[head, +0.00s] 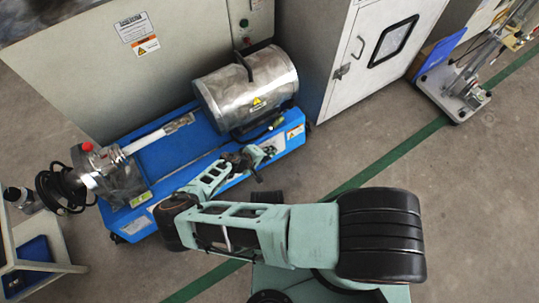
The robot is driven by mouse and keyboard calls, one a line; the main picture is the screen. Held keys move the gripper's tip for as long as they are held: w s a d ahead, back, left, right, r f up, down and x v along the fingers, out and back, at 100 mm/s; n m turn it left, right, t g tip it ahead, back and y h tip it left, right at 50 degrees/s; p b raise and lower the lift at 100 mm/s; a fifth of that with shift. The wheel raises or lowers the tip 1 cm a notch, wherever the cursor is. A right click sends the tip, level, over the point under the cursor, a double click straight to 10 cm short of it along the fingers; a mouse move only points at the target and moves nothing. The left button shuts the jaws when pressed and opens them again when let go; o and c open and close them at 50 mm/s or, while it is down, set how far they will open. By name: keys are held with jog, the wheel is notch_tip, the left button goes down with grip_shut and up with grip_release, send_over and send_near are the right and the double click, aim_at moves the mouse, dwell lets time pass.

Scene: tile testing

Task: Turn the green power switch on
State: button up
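I cannot clearly make out a green power switch. Small round controls (245,31), one of them greenish, show on the cabinet face above the silver drum, too small to read. A silver drum-shaped unit (240,92) with a dark handle and a yellow warning label lies on a blue wheeled base (185,150). My gripper (268,165) is over the front edge of the blue base, below the drum in the picture. Its dark fingers look spread apart, with nothing visible between them. My arm hides part of the base's front side.
A metal pump-like unit (120,182) with a red knob and black hose stands at the base's left end. A white-framed stand (40,268) is at lower left. A grey cabinet (350,60) with a windowed door stands behind. Floor (465,200) to the right is clear.

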jog(key=shift+f, duration=0.1)
jog(key=shift+c, duration=0.2)
grip_shut()
